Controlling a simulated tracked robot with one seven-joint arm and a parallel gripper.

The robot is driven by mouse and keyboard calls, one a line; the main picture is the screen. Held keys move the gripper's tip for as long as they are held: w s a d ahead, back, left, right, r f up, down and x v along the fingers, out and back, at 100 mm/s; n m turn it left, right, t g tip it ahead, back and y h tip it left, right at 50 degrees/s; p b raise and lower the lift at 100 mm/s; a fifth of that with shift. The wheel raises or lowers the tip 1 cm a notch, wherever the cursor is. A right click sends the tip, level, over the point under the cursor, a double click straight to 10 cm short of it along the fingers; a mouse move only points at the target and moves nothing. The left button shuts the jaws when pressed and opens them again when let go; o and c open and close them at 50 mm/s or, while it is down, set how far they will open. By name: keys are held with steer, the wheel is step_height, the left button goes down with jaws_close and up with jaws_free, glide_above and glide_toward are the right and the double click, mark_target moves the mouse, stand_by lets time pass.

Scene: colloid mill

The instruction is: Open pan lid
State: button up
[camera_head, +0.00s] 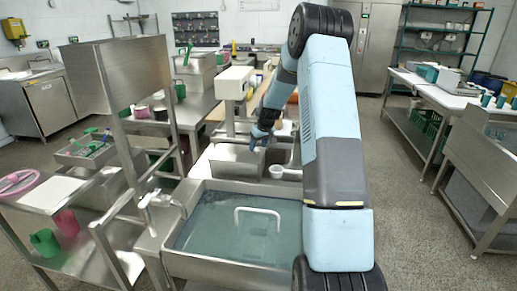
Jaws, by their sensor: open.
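The pan (180,268) is a rectangular steel vat in the lower middle of the head view. Its lid (215,235) looks like a flat blue-green panel lying within the rim, closed over it. A white arched handle (258,210) stands up from the lid. My gripper (258,146) is open, empty and pointing down beyond the far rim of the pan, apart from the handle. My arm hides the right side of the pan and part of the lid.
A white ladle-like cup (277,171) sits just behind the pan. A steel frame (150,165) with a raised hopper (120,75) stands close on the left. A steel table (478,165) stands at the right, with free floor (405,215) before it.

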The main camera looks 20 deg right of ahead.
steer(key=shift+x, duration=1.25)
jaws_close()
steer(key=shift+d, duration=0.2)
steer(key=shift+a+r, duration=0.15)
